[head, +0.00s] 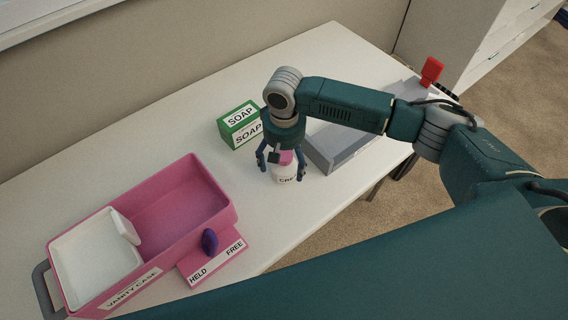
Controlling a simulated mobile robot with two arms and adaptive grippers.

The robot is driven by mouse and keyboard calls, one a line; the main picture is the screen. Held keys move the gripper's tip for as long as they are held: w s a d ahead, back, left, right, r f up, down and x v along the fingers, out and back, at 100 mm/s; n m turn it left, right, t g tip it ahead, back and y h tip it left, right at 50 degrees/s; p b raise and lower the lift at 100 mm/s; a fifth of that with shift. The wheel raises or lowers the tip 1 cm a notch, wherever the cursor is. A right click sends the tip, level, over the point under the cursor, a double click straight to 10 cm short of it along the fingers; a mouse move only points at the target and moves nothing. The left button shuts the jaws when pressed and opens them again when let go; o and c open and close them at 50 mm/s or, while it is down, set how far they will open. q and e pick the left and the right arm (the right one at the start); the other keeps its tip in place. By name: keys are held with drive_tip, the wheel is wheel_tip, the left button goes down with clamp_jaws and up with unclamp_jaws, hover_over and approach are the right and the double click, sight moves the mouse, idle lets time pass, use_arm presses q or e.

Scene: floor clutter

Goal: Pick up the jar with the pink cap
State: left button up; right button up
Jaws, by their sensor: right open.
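The jar (285,176) is white with a pink cap and dark lettering that begins "CRE". It stands upright on the white table in the head view. My right gripper (282,170) points down over the jar from above. Its fingers are open, one on each side of the jar's upper part. The palm and fingers partly hide the pink cap. I cannot tell whether the fingers touch the jar. My left gripper is not in view.
A green and white soap box (239,127) stands just left of my right gripper. A grey tray (345,148) lies to the right, partly under my arm. A pink vanity case (226,217) with a white inner tray is at lower left, beside a HELD/FREE switch panel (214,262).

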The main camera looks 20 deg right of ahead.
drive_tip(key=shift+f, duration=1.4)
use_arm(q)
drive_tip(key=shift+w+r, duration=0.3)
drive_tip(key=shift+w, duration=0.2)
use_arm(e)
drive_tip(key=c, duration=1.4)
drive_tip(key=shift+r, duration=0.1)
